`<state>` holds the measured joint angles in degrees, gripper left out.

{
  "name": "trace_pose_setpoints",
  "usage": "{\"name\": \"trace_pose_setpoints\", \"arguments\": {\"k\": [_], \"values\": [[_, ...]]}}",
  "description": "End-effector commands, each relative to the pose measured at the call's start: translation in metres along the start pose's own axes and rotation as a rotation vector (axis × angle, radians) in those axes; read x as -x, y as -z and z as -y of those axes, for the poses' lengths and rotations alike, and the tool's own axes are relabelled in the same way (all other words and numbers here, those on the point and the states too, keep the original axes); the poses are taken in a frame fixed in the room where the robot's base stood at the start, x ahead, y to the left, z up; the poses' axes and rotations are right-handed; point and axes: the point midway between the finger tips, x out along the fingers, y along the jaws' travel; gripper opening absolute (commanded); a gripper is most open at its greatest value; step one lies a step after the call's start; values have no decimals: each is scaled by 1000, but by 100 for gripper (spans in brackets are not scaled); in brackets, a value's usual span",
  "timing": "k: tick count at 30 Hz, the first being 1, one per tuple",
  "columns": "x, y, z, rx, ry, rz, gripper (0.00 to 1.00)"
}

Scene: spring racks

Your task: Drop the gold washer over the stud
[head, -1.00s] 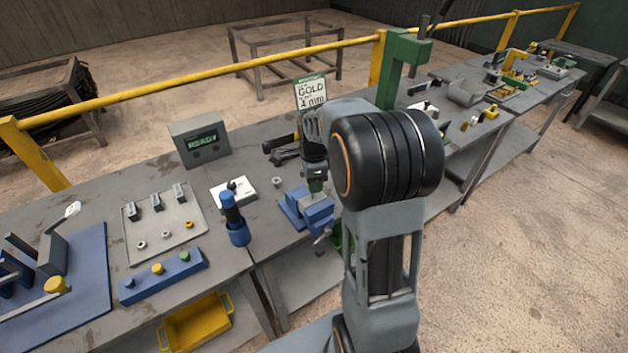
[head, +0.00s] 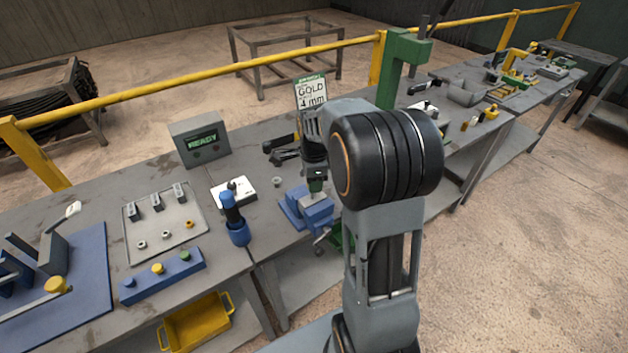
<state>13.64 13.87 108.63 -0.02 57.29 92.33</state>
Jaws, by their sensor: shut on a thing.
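My gripper (head: 317,186) points down just above the blue vise (head: 318,212), near the middle of the head view. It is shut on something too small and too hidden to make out. I cannot pick out a stud at the vise, and cannot tell whether the held thing touches anything there. A gold ring-shaped piece (head: 189,223) lies on the pale tray (head: 136,262) at the left, beside two grey ones. A sign (head: 311,92) behind my arm reads GOLD and 4 mm.
A grey READY display (head: 200,142) stands behind. A blue block with knobs (head: 163,275) lies in front of the tray. A green post (head: 395,75) rises behind my arm.

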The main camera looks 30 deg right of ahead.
Motion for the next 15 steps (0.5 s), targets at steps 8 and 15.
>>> {"name": "trace_pose_setpoints", "arguments": {"k": [8,15], "values": [[-1,0,0,0,0,0,21],[-7,0,0,0,-1,0,21]]}}
